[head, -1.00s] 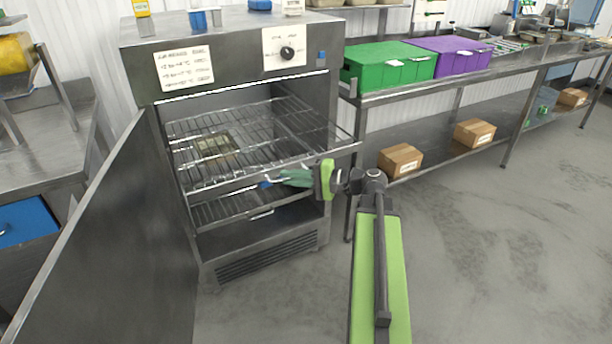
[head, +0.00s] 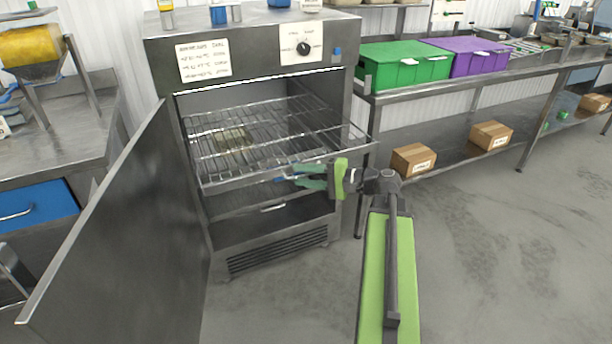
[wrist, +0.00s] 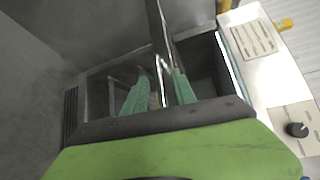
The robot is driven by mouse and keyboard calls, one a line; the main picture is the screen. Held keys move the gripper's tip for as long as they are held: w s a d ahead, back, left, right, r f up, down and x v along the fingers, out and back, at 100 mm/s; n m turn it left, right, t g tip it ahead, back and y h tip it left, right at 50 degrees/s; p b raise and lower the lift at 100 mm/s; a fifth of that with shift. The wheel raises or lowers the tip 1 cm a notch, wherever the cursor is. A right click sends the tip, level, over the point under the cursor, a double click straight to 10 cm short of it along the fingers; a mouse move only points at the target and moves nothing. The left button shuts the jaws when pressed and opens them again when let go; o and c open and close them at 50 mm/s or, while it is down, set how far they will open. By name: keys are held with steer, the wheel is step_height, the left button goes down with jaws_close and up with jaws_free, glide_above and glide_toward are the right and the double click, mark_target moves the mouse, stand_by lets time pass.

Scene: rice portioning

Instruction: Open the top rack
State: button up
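The top rack (head: 262,139), a wire shelf, sticks well out of the steel cabinet (head: 265,234), whose door (head: 120,235) stands open at the left. My gripper (head: 297,175) is at the front edge of this rack, right of its middle. Its two green fingers are apart, one above the other in the head view. In the wrist view my gripper (wrist: 161,75) has a metal bar of the rack running between the spread fingers. Whether a finger touches the bar cannot be told. A lower rack with a front handle (head: 273,207) is partly hidden beneath.
A flat item (head: 233,138) shows at the top rack's left part. At the right stands a steel bench with a green crate (head: 403,65) and a purple crate (head: 473,57), and cardboard boxes (head: 414,159) on its lower shelf. Floor in front and right is clear.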

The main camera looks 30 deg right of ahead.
steer(key=shift+d, duration=0.15)
steer(key=p+v, duration=0.2)
steer(key=v, duration=1.5)
steer(key=shift+s, duration=0.2)
